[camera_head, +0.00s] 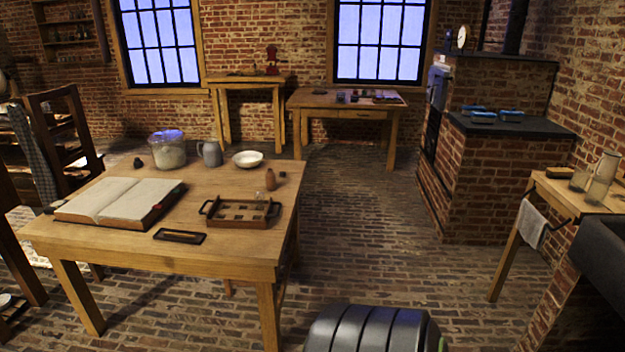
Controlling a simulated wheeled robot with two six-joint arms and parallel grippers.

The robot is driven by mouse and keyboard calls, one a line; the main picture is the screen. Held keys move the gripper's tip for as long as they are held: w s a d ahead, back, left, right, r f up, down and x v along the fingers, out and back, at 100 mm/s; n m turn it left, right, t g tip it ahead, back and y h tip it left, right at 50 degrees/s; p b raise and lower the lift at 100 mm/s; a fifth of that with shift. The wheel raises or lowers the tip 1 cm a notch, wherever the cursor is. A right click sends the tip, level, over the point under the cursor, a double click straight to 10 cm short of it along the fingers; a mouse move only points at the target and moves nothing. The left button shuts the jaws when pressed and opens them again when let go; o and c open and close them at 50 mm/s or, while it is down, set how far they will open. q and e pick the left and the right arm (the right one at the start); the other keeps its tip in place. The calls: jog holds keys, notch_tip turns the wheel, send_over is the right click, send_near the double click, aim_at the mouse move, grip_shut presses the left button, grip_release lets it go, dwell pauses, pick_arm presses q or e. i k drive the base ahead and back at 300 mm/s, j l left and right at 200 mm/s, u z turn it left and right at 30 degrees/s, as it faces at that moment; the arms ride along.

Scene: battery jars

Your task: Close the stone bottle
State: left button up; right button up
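A small brown bottle (270,180), which looks like the stone bottle, stands upright near the right edge of the wooden table (225,255). A tiny dark piece (283,174) lies just right of it, apart from it; it may be a stopper, but it is too small to tell. The bottle's mouth is too small to show clearly. Neither of my grippers is in view.
A handled tray (262,221) sits just in front of the bottle. An open book (122,200), glass jar (168,153), grey jug (210,153), white bowl (247,159) and small dark tray (179,236) share the table. Brick floor (345,220) right of it is clear.

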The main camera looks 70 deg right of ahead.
aim_at(271, 174)
jog(key=z, duration=2.05)
